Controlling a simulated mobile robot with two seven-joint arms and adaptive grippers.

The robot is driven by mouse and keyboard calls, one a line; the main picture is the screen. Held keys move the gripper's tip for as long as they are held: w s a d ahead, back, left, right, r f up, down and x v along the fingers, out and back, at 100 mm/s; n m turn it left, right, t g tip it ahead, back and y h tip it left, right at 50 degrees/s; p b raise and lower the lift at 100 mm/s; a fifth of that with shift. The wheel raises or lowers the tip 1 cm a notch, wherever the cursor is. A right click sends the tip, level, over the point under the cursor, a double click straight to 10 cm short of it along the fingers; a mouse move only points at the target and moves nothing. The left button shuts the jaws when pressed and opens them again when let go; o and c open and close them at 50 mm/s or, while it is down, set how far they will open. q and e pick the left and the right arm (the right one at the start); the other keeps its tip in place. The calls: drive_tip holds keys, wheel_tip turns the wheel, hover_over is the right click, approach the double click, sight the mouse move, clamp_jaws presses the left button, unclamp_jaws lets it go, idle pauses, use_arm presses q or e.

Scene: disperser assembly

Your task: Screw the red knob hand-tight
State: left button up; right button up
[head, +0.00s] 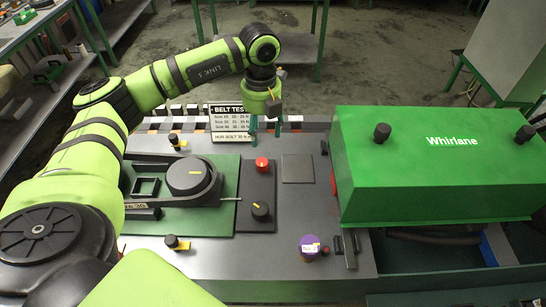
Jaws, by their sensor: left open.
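The red knob (262,164) stands upright on a dark plate (258,184) near the middle of the grey bench top. My left gripper (266,127) points down just behind the red knob in the picture, in front of the sign's right edge. Its two teal fingers are apart, with nothing seen between them. The fingers look clear of the knob, but their height above the bench is hard to judge. The knob's underside and thread are hidden. My right gripper is not in the picture.
A black knob (260,210) with a yellow mark sits in front of the red knob. A large dark dial (188,175) is on the left. A green Whirlane cover (430,165) stands at right. A belt sign (229,120) stands behind. A purple-topped jar (309,246) is at front.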

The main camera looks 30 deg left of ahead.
sight(262, 163)
use_arm(q)
drive_tip(key=f+b, duration=0.1)
drive_tip(key=s+f, duration=0.1)
drive_tip(key=f+b, duration=0.1)
drive_tip(key=shift+s+f+b, duration=0.35)
drive_tip(key=shift+w+f, duration=0.15)
drive_tip(key=shift+f, duration=0.2)
wheel_tip(262, 163, down, 5)
drive_tip(key=shift+r+p, duration=0.1)
drive_tip(key=shift+p, duration=1.15)
drive_tip(key=shift+w+f, duration=0.1)
drive_tip(key=shift+f, duration=0.65)
drive_tip(key=c, duration=1.1)
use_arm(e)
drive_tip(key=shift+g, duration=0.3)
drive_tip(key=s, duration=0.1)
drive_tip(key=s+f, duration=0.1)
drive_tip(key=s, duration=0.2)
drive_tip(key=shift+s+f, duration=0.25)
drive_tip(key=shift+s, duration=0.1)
use_arm(q)
drive_tip(key=shift+f, duration=0.1)
drive_tip(key=shift+c, duration=0.2)
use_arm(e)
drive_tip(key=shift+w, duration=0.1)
